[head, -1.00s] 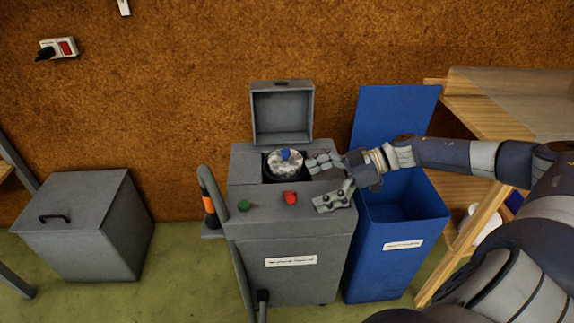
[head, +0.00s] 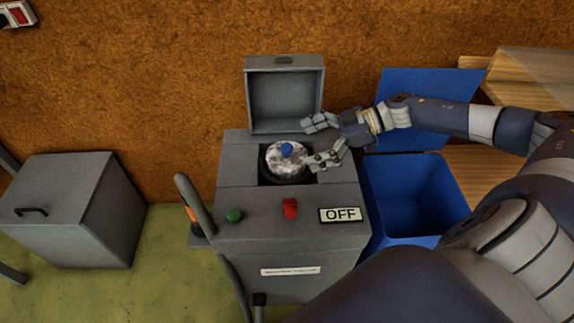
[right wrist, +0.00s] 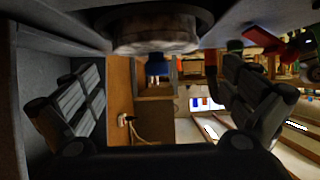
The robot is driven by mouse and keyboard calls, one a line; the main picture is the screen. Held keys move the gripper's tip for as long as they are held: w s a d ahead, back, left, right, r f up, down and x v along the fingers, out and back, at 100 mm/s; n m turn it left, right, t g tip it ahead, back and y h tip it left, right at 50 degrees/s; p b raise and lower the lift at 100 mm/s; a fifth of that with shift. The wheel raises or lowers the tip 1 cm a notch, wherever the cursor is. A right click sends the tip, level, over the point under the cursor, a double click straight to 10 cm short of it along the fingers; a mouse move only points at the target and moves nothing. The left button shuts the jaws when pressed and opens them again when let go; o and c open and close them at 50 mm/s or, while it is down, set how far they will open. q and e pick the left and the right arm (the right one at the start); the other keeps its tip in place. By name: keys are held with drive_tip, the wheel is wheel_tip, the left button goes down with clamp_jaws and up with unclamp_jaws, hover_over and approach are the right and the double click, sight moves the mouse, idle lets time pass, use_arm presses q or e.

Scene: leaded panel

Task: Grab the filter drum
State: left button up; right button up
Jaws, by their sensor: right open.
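The filter drum (head: 287,159) is a round, mottled grey-white piece with a blue knob on top. It sits in the square opening on top of the grey machine (head: 290,217), whose lid (head: 285,95) stands open behind it. My right gripper (head: 313,141) is open and empty, just right of the drum, with one finger behind and one near the drum's right edge. In the right wrist view the drum (right wrist: 155,32) shows at the top, between and beyond the spread fingers (right wrist: 158,95). I cannot tell if a finger touches it. My left gripper is not in view.
A blue bin (head: 415,200) with its lid up stands right of the machine. A grey box (head: 75,208) stands at the left. The machine top has a green button (head: 234,215), a red switch (head: 290,208) and an OFF sign (head: 341,215).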

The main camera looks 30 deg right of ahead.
sight(287, 150)
drive_tip(key=shift+w+a+f, duration=0.3)
drive_tip(key=shift+w+a, duration=0.1)
drive_tip(key=shift+a, duration=0.05)
drive_tip(key=shift+b+x, duration=0.55)
drive_tip(key=shift+x, duration=1.85)
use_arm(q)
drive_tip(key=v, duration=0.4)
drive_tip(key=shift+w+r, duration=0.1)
use_arm(e)
drive_tip(key=shift+w+d+r, duration=0.1)
drive_tip(key=shift+w+r, duration=0.05)
drive_tip(key=c, duration=1.3)
drive_tip(key=shift+c, duration=0.2)
